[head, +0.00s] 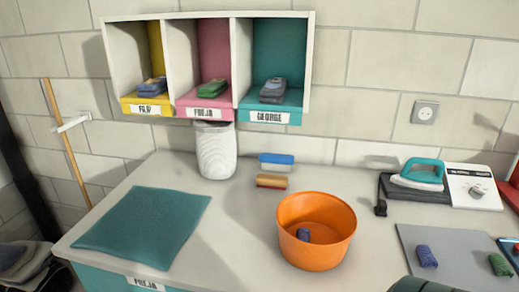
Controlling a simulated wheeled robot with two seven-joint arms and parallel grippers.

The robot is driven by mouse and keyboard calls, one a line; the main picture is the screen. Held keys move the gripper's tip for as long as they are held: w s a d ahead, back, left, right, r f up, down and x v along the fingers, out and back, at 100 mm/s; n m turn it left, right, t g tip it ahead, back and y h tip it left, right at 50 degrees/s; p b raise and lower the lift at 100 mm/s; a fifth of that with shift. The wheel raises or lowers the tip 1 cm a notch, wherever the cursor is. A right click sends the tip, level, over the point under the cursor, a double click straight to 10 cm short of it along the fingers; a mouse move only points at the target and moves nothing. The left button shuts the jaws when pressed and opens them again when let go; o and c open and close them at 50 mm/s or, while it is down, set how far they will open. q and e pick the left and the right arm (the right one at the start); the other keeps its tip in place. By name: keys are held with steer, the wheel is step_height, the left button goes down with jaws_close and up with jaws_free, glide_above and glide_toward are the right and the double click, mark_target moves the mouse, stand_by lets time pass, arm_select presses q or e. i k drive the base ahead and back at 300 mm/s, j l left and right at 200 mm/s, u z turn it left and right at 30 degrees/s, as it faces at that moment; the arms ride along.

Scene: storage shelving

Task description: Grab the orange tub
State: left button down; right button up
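The orange tub (318,258) stands upright on the light grey worktop, a little right of the middle in the head view. It is round and open at the top. A small dark blue rolled item (303,234) lies inside it. Nothing touches the tub from outside that I can see. Neither of my grippers shows in the head view.
A teal mat (143,227) lies left. Behind the tub are a white bin (215,150) and two brushes, one blue (277,159). Right are an iron (418,174) and a grey board (450,262). A dark object (425,286) is cut off below. Labelled cubbies (268,117) hang above.

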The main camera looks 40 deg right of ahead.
mark_target(332, 223)
steer(key=z, duration=1.8)
steer(key=l+u, duration=0.15)
steer(key=l, duration=0.35)
steer(key=l+u, duration=0.15)
steer(key=l, duration=0.3)
steer(key=k+l+u, duration=0.15)
steer(key=l, duration=0.35)
steer(key=l+u, duration=0.1)
steer(key=l, duration=0.35)
steer(key=k, duration=0.05)
